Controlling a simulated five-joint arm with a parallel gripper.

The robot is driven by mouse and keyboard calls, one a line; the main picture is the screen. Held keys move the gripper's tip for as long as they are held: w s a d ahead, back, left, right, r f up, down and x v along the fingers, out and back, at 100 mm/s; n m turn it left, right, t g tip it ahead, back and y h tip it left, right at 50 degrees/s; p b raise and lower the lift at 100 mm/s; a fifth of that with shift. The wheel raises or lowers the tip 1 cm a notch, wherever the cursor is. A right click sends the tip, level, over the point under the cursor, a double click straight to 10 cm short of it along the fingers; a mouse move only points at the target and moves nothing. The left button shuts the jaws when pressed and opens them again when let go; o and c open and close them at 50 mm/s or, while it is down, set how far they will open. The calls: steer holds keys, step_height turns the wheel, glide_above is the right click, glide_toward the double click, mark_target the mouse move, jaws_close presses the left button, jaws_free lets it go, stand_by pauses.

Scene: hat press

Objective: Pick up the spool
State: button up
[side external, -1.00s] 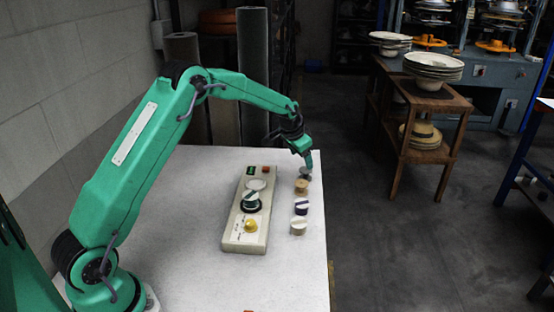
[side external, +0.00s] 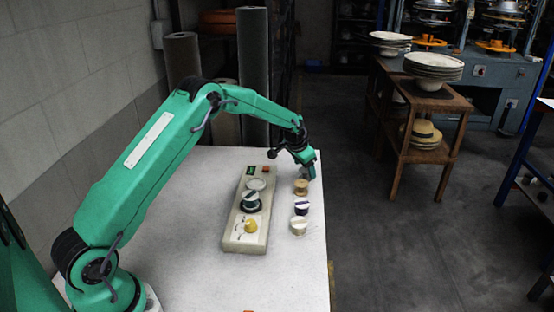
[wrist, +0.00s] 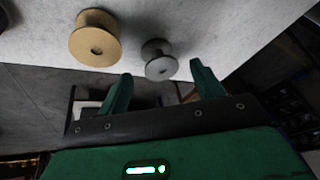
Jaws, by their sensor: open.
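In the wrist view my gripper (wrist: 160,70) is open, with its two green fingers spread. A grey spool (wrist: 158,60) stands on the table just beyond the fingertips, in line with the gap between them. A tan spool (wrist: 95,38) stands to its left, outside the fingers. In the side view my gripper (side external: 309,173) is low at the far end of a row of spools. The tan spool (side external: 301,187) is just in front of it, then a dark purple and white spool (side external: 301,208) and a cream spool (side external: 299,227). The grey spool is hidden there by my gripper.
The white table's (side external: 318,270) right edge is close to the spools.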

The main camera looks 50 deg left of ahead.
steer(key=shift+x, duration=1.15)
steer(key=shift+c, duration=0.2)
steer(key=c, duration=1)
